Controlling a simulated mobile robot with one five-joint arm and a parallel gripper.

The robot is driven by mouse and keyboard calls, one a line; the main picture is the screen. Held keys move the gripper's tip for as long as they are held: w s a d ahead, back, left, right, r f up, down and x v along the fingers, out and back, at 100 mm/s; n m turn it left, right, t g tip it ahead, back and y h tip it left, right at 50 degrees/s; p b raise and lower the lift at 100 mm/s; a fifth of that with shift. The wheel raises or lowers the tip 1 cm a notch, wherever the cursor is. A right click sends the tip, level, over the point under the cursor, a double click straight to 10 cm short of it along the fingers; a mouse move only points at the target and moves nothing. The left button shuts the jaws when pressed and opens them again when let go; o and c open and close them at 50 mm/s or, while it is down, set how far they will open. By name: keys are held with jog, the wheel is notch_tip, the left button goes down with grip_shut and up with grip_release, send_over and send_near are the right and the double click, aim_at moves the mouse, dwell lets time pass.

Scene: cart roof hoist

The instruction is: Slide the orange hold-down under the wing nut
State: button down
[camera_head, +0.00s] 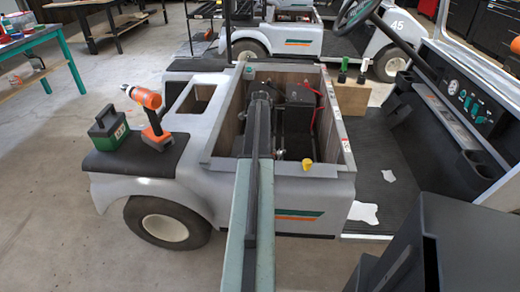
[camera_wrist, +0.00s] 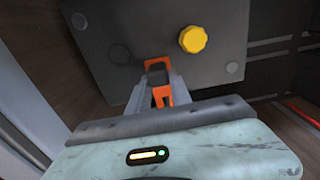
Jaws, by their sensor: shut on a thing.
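The orange hold-down (camera_wrist: 161,95) is between the fingers of my gripper (camera_wrist: 157,84) in the wrist view. My gripper is shut on it, and the fingers and a dark block hide part of it. A yellow lobed knob (camera_wrist: 193,39), which looks like the wing nut, sits on a dark flat plate (camera_wrist: 120,25). In the picture it is above and right of the hold-down, apart from it. Whether the hold-down touches the plate I cannot tell. In the head view my arm reaches over the cart's open bay; the gripper and hold-down cannot be made out there.
The bay's pale rim (camera_head: 235,168) surrounds my arm, with a black box (camera_head: 300,100) and red cable inside. A yellow knob (camera_head: 307,163) shows at the near rim. An orange drill (camera_head: 150,115) and a green-black box (camera_head: 108,130) stand on the left fender.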

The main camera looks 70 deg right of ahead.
jog(key=shift+s+d, duration=0.3)
jog(key=shift+s, duration=0.6)
jog(key=shift+s+d, duration=0.25)
jog(key=shift+s, duration=0.65)
jog(key=c, duration=1.1)
grip_release()
jog(key=shift+r, duration=0.1)
notch_tip(320, 180, up, 8)
jog(key=p, duration=0.7)
jog(key=shift+f+p, duration=0.2)
jog(key=shift+p, duration=0.2)
jog(key=shift+r, duration=0.1)
